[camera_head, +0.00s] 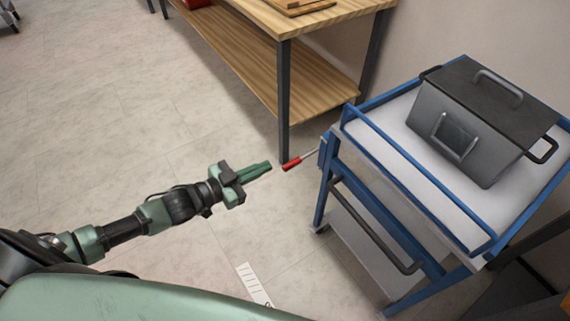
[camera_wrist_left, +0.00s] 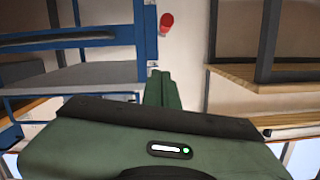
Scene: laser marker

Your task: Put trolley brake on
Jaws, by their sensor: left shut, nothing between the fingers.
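The blue trolley (camera_head: 385,155) stands at the right in the head view, and its blue frame (camera_wrist_left: 80,40) fills the upper left of the left wrist view. A brake lever with a red handle (camera_head: 291,164) sticks out from the trolley's left corner on a thin rod. The red handle (camera_wrist_left: 167,22) also shows at the top of the left wrist view. My left gripper (camera_head: 268,166) is shut and empty, its fingertips just left of the red handle with a small gap. Its green fingers (camera_wrist_left: 162,80) point toward the trolley post. My right gripper is not in view.
A grey metal box with a dark lid (camera_head: 475,120) sits on the trolley's top. A wooden workbench (camera_head: 290,75) with a lower shelf stands behind the lever. The floor (camera_head: 110,110) at the left is clear. A white marked strip (camera_head: 253,284) lies on the floor.

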